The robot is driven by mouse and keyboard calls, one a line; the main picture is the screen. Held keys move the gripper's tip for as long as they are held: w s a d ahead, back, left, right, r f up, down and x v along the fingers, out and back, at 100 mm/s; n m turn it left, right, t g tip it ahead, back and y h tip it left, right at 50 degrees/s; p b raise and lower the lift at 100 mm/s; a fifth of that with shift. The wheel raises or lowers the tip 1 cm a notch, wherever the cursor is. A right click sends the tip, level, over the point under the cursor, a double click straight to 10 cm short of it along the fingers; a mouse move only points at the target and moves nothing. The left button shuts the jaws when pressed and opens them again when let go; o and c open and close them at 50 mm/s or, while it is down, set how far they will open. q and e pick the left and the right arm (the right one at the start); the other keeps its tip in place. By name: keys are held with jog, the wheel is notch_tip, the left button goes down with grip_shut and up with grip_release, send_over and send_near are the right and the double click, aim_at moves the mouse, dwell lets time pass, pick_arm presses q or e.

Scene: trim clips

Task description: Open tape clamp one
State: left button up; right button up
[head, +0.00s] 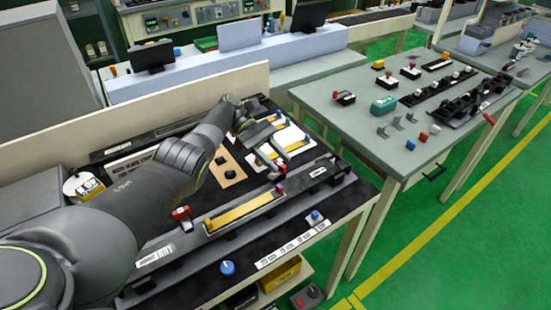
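Nearer, a long yellow strip (240,212) lies in a grey rail. Labels are too small to read, so I cannot tell which part is tape clamp one. My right gripper does not show.
A blue knob (227,268) and white labels line the bench's front edge. A tan plate (227,168) lies left of the gripper. A low cream wall (190,98) runs behind. A second grey-green table (345,125) with small parts stands right, across a gap.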

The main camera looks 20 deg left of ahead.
aim_at(276, 161)
pick_arm(q)
notch_tip(276, 161, up, 9)
jog(key=p, duration=0.8)
jog(key=shift+r, duration=0.1)
